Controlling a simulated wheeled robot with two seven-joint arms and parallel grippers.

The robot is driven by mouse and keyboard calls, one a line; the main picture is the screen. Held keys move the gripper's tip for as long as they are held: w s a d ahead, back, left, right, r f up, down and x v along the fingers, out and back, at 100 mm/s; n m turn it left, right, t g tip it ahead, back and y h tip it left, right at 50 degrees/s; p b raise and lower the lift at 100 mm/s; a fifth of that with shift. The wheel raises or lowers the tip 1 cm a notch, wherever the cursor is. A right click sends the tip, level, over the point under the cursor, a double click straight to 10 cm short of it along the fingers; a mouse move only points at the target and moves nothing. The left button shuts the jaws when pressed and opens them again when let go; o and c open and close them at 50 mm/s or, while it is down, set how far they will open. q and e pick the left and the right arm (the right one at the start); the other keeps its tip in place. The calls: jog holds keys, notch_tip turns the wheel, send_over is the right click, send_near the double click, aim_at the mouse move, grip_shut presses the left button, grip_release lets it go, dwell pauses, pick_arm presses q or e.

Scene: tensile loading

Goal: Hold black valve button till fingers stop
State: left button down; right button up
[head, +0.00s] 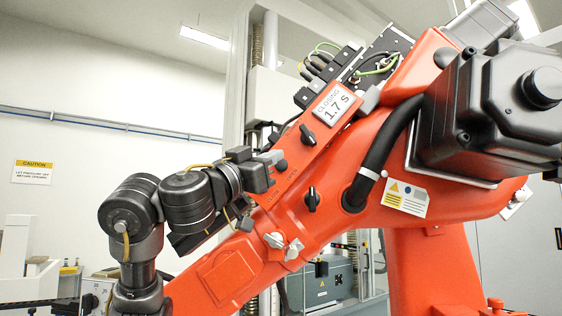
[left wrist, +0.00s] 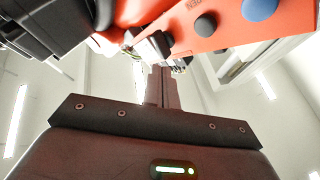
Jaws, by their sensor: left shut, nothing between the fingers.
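A large orange machine arm (head: 330,165) fills the middle and right of the head view. My left gripper (head: 271,160) reaches in from the left, its fingers shut and empty, with the tips close to the orange face. A small black button (head: 281,166) shows right beside the tips; I cannot tell whether they touch it. In the left wrist view the shut fingers (left wrist: 162,86) point up the picture, and a round black button (left wrist: 205,25) and a blue one (left wrist: 260,8) sit on an orange panel to their right. A small display (head: 334,103) reads "CLOSING 1.7 s". My right gripper is not in view.
Black knobs (head: 311,199) and silver knobs (head: 293,249) stick out of the orange body. A thick black hose (head: 384,155) and a large black motor housing (head: 500,108) lie to the right. A caution sign (head: 32,172) hangs on the left wall.

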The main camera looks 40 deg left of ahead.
aim_at(276, 166)
pick_arm(q)
jog(key=w+a, duration=0.4)
jog(key=w, duration=0.2)
jog(key=shift+p, duration=0.45)
jog(key=shift+w+a, duration=0.1)
jog(key=shift+w, duration=0.05)
dwell(1.6)
jog(key=shift+w+a, duration=0.15)
jog(key=shift+w, duration=0.1)
jog(key=shift+w+a, duration=0.25)
jog(key=shift+w, duration=0.2)
dwell(0.8)
jog(key=shift+s, duration=0.1)
dwell(1.9)
jog(key=shift+s+d, duration=0.45)
jog(key=shift+s, duration=0.25)
jog(key=shift+s+d+b, duration=0.2)
jog(key=shift+s+d, duration=0.5)
jog(key=shift+s, duration=0.35)
jog(key=shift+s+d+b, duration=0.15)
jog(key=shift+s+d, duration=0.55)
jog(key=shift+s, duration=0.3)
